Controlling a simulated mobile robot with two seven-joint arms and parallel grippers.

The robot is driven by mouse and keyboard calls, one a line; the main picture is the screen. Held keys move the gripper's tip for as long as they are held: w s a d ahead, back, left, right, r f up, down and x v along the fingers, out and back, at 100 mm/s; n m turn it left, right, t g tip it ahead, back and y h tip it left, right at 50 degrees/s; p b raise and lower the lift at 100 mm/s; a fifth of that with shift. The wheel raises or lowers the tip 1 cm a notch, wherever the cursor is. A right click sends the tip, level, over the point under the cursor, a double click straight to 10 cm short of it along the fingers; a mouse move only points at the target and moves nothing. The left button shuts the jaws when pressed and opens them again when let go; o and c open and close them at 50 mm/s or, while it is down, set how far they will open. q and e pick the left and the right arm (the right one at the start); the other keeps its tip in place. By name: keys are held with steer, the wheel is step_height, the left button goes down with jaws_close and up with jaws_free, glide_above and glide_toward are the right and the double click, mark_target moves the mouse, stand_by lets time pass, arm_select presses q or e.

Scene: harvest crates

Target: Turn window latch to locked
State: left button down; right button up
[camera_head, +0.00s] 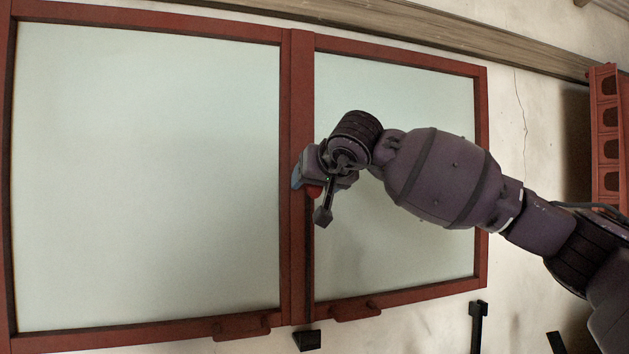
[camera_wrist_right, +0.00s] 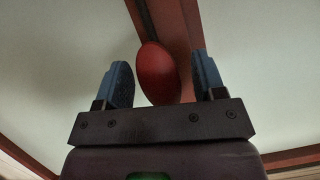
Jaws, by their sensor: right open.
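The window (camera_head: 298,60) has a dark red frame, two pale panes and a middle upright. A rounded red knob, which looks like the latch (camera_head: 313,191), sits at this upright, partly hidden by my right gripper (camera_head: 305,185). In the right wrist view the red latch knob (camera_wrist_right: 158,73) is between the two blue fingers of my right gripper (camera_wrist_right: 158,82). The fingers are open, with a visible gap on each side of the knob. The latch base is hidden, so I cannot tell its turned position. My left gripper is not in view.
Two red handles (camera_head: 243,325) (camera_head: 355,311) stick out along the window's lower edge. Small black fittings (camera_head: 307,340) (camera_head: 477,322) show below it. A red slotted rack or crate (camera_head: 606,130) is at the far right. A wooden beam (camera_head: 430,28) runs above the window.

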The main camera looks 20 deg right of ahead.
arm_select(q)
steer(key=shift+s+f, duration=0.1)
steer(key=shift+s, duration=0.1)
arm_select(e)
steer(key=shift+w, duration=0.1)
steer(key=c, duration=0.9)
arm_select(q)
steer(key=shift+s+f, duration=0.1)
